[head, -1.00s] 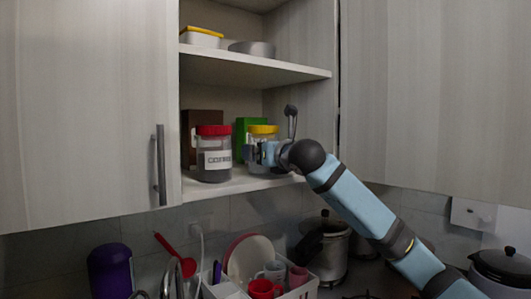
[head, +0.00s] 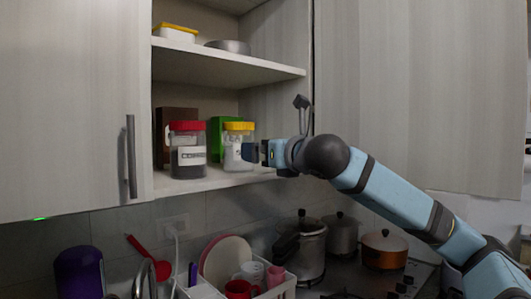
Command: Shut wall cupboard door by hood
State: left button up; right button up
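The wall cupboard stands open in the middle of the head view. Its right-hand door (head: 420,90) is a pale wood panel swung outward on the right, with its inner face showing. A jar with a yellow lid (head: 238,148) and a jar with a red lid (head: 187,152) stand on the lower shelf (head: 215,182). My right gripper (head: 256,152) is at the shelf's right end, just right of the yellow-lidded jar. It looks open and empty, with its fingers seen partly side-on. My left gripper is not in view.
A closed left door (head: 60,110) has a vertical handle (head: 131,157). Below are a dish rack (head: 275,290), a purple container (head: 79,272), and pots, including a steel pot (head: 305,250) and a copper-coloured pot (head: 384,250). The upper shelf (head: 225,65) holds a yellow-lidded box (head: 175,34).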

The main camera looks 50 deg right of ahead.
aim_at(436, 92)
jog(key=k+j, duration=0.15)
jog(key=k, duration=0.35)
jog(key=k+j, duration=0.2)
jog(key=k, duration=0.3)
